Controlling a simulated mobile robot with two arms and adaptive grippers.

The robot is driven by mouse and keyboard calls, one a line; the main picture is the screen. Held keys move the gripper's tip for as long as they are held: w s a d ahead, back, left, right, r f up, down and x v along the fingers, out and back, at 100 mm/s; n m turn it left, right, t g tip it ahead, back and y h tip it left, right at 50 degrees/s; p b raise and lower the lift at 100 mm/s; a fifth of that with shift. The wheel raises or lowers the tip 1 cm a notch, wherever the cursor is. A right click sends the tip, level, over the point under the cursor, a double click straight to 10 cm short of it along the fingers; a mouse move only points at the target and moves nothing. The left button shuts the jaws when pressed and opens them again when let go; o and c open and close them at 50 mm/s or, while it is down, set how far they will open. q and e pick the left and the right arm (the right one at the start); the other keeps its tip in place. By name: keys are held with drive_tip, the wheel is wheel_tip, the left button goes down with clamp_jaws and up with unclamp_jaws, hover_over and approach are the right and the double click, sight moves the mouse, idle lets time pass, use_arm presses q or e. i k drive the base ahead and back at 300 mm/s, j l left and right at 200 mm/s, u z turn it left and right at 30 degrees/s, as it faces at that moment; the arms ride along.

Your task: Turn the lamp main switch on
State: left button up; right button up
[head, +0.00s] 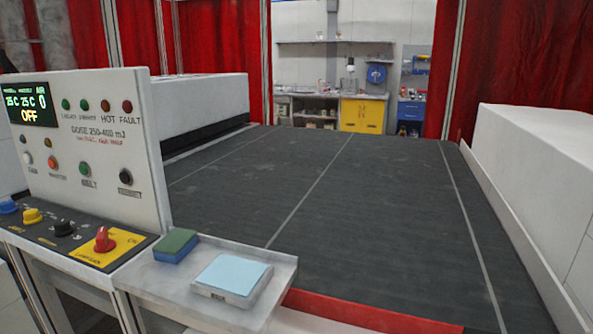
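The lamp main switch (104,240) is a red rotary knob on a yellow plate. It is on the sloped lower ledge of the white control panel (155,180), at the lower left of the head view. The plate carries small lettering, with what looks like "ON" at its upper right. The knob's handle looks roughly upright, but I cannot tell its exact setting. The panel's display (28,103) reads "OFF" in yellow. Neither of my grippers shows in the head view.
A small white tray (272,303) beside the switch holds a green and blue sponge (176,245) and a light blue pad (232,278). Blue, yellow and black knobs line the ledge left of the switch. A wide dark conveyor (370,215) extends away to the right.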

sight(104, 245)
drive_tip(key=i+j+u, duration=0.1)
drive_tip(key=u, duration=1.25)
drive_tip(key=i+j, duration=0.05)
